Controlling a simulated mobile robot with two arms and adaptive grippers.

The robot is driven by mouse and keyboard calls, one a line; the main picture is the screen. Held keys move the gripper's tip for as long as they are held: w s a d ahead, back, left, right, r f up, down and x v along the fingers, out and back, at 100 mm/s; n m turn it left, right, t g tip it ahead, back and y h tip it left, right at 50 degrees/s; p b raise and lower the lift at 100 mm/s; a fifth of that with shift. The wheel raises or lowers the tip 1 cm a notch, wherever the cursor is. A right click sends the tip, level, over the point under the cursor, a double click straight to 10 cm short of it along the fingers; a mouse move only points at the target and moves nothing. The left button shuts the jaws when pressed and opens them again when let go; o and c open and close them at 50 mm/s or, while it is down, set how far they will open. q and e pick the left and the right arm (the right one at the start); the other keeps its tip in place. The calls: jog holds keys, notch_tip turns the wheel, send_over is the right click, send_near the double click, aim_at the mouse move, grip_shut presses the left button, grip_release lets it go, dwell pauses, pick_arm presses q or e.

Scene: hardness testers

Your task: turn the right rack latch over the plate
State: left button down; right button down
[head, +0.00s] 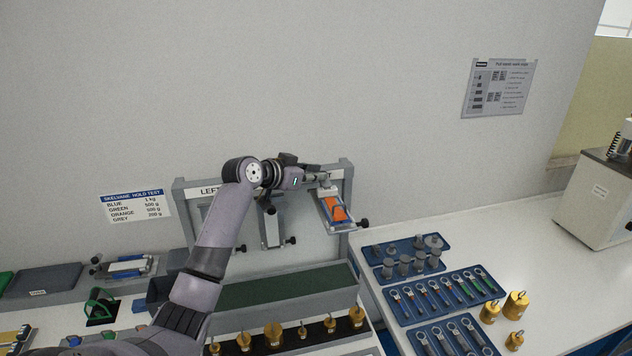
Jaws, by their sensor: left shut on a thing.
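The grey rack (347,180) stands against the wall, its sign reading "LEFT" on the left part. At its right place a pale plate (346,223) with an orange piece on it and a black knob at its lower right sits tilted. My left gripper (324,182) is at the rack's top right, just above the plate's upper end. It is shut on a small grey part there, which looks like the right rack latch; the fingers and my wrist hide most of it. The latch's exact angle cannot be told. My right gripper is not in view.
Another plate (271,228) hangs in the rack's middle, beside my forearm. Brass weights (273,334) stand in front of the green strip (270,291). Blue trays (445,300) with tools and grey weights lie on the right table. A machine (598,200) stands far right.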

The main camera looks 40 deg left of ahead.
pick_arm(q)
jog(key=shift+s+a+r+m, duration=0.1)
jog(key=shift+a+r+m, duration=0.1)
jog(key=shift+m, duration=0.1)
jog(key=c, duration=2.3)
grip_release()
jog(key=o, duration=0.4)
jog(key=shift+f+h, duration=0.15)
jog(key=shift+h, duration=0.15)
jog(key=o, duration=0.4)
jog(key=shift+w+d+f, duration=0.1)
jog(key=shift+w+d, duration=0.15)
jog(key=shift+w, duration=0.1)
jog(key=shift+o, duration=0.2)
jog(key=shift+s+a, duration=0.15)
jog(key=shift+a, duration=0.05)
jog(key=v, duration=0.7)
jog(key=shift+s, duration=0.3)
